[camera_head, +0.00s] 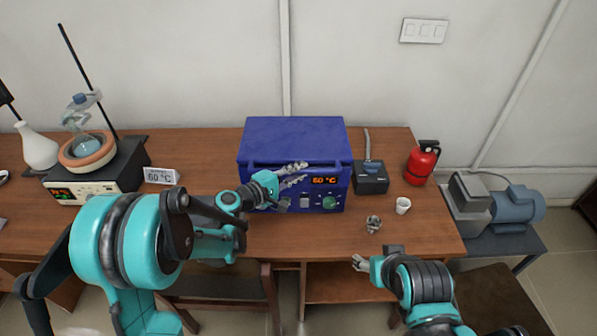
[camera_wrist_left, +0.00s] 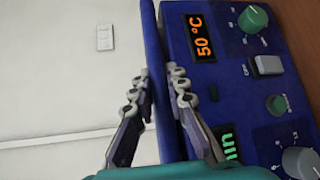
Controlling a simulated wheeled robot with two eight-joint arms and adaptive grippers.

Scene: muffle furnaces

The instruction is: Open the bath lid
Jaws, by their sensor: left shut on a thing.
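The blue bath (camera_head: 318,187) stands on the wooden bench, its blue lid (camera_head: 293,140) lying flat over the top. Its front panel has an orange temperature display, knobs and a switch. My left gripper (camera_head: 294,174) is at the front of the bath, near the lid's front edge. In the left wrist view my left gripper (camera_wrist_left: 160,85) has one finger on each side of the thin projecting lid edge (camera_wrist_left: 153,45) and is shut on it. My right gripper (camera_head: 372,262) is low in front of the bench, away from the bath; its finger opening is unclear.
A black device (camera_head: 370,178), a red canister (camera_head: 422,162), a white cup (camera_head: 403,205) and a small metal object (camera_head: 374,223) are right of the bath. A sign (camera_head: 161,176) and a flask on a heater (camera_head: 98,175) are left. The wall is behind.

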